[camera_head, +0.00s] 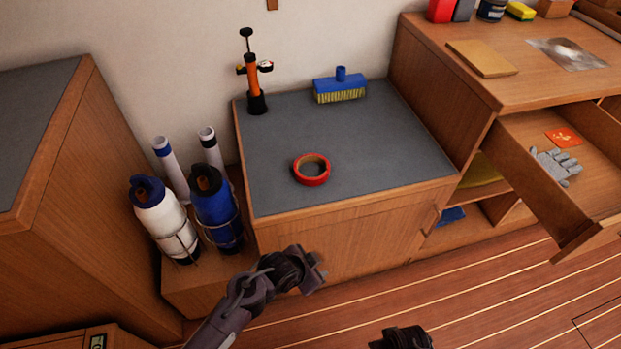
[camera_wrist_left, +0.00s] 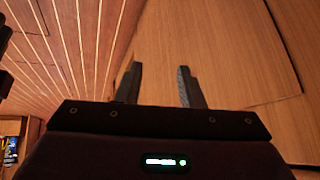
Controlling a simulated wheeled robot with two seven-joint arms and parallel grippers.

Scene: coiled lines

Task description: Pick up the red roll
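The red roll (camera_head: 313,181), a ring of red tape with a brown core, lies flat on the grey top of the low cabinet (camera_head: 370,150). My left gripper (camera_head: 318,268) is in front of the cabinet, below its top edge and apart from the roll. In the left wrist view the left gripper (camera_wrist_left: 159,70) has its two fingers spread with nothing between them, facing wood panels. The roll does not show there. My right gripper (camera_head: 402,338) is only partly in view at the bottom edge, and its fingers cannot be made out.
An orange hand pump (camera_head: 254,80) and a blue brush (camera_head: 340,88) stand behind the roll. White (camera_head: 160,220) and blue (camera_head: 217,210) bottles stand left of the cabinet. An open drawer (camera_head: 550,200) with a grey glove (camera_head: 556,165) juts out at the right.

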